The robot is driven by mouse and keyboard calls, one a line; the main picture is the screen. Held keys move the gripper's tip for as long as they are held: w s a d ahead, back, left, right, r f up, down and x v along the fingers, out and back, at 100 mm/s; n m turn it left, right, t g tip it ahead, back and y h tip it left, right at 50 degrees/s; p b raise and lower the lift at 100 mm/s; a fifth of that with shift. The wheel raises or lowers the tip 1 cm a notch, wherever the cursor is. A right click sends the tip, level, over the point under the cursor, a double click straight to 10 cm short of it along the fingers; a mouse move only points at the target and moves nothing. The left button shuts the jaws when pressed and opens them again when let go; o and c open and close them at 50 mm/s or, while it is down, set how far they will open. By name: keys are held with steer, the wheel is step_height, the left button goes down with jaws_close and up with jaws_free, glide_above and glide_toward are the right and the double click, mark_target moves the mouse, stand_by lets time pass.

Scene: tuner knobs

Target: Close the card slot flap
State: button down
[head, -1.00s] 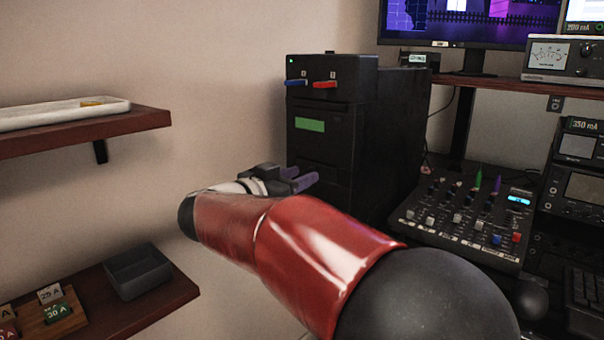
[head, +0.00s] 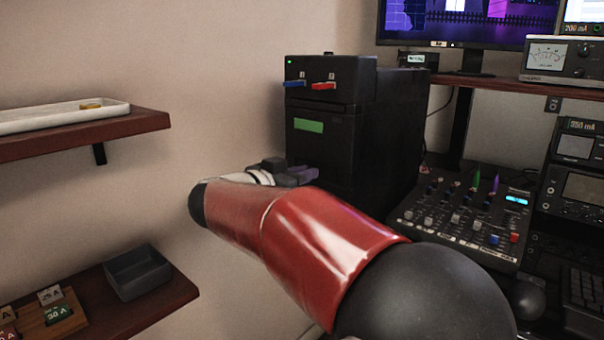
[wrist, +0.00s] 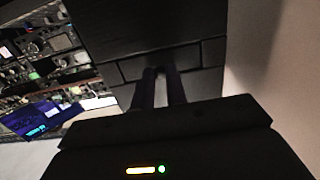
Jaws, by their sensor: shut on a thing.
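A tall black cabinet (head: 340,150) stands against the wall, with a green label (head: 309,125) on its front. The card slot flap seems to be the dark panel low on that front, largely hidden by my arm and gripper in the head view. My gripper (head: 303,173) is at the cabinet's lower front, its purple fingers close together. In the wrist view the fingers (wrist: 158,75) reach to the seamed dark front and close on a small part between their tips, which looks like part of the flap. The dark surfaces hide the flap's exact angle.
A blue lever (head: 294,83) and a red lever (head: 323,86) stick out at the cabinet's top. A mixer console (head: 465,220) is to the right. Two wall shelves at left hold a white tray (head: 60,117) and a grey bin (head: 137,273).

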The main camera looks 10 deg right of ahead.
steer(key=shift+d+r+y, duration=0.1)
steer(key=shift+y, duration=0.2)
steer(key=c, duration=1.4)
jaws_free()
steer(key=v, duration=0.7)
steer(key=shift+a, duration=0.4)
steer(key=shift+s+r, duration=0.15)
